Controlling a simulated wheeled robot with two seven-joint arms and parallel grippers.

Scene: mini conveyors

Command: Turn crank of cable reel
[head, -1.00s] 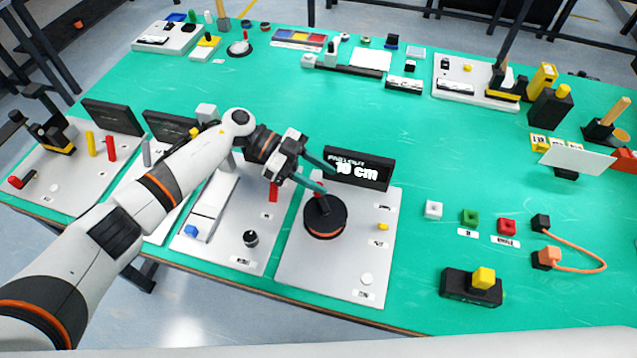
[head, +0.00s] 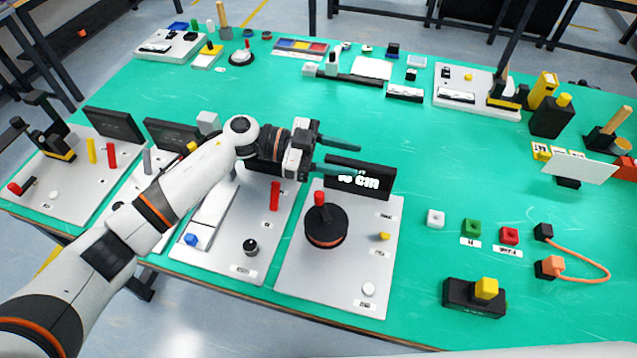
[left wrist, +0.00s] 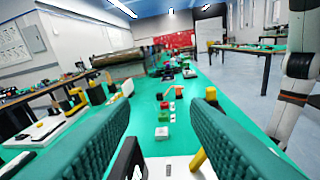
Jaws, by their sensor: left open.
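The cable reel (head: 326,232) is a dark round drum with an orange-red edge, lying on a light grey board (head: 336,288). Its red crank knob (head: 320,198) stands upright at the drum's far side. My left gripper (head: 362,158) is open and empty, its two teal fingers apart and pointing right. It is above and beyond the knob in the head view, apart from it. One finger partly covers the black display (head: 376,182), where "cm" can be read. In the left wrist view, the open fingers (left wrist: 160,100) frame the table; I cannot make out the reel there. My right gripper is not in view.
A neighbouring board holds a red lever (head: 275,196) and a black knob (head: 250,247). A yellow button (head: 384,237) and white button (head: 368,289) sit on the reel's board. Coloured blocks (head: 472,228) and an orange cable (head: 590,248) lie right. The green table's middle is clear.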

